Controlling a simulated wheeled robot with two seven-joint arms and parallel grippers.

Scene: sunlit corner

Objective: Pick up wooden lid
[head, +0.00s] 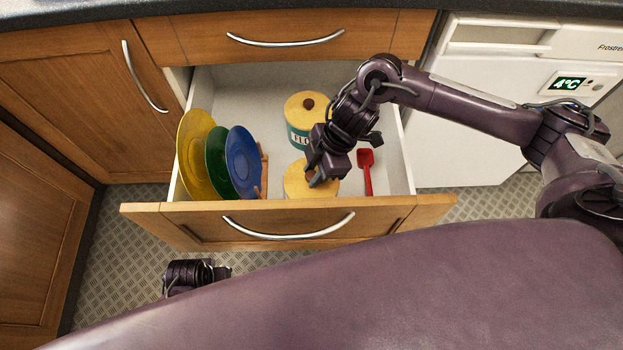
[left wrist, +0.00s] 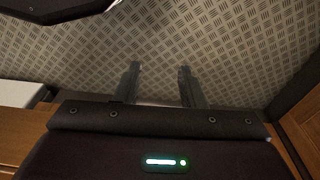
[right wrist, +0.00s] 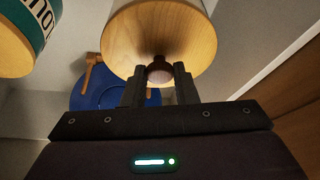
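A round pale wooden lid (head: 296,186) with a brown knob (right wrist: 160,70) is at the front of the open drawer (head: 400,165), behind its front panel. In the right wrist view the lid (right wrist: 125,40) is large and close, with a pale surface behind it. My right gripper (head: 314,180) is over the lid, its fingers closed against both sides of the knob. I cannot tell whether the lid is raised off what is under it.
A teal flour canister (head: 298,138) with its own wooden lid stands behind. Yellow (head: 194,150), green (head: 214,160) and blue (head: 243,160) plates stand in a wooden rack at left. A red spatula (head: 367,175) lies at right. A white fridge (head: 470,130) stands beside.

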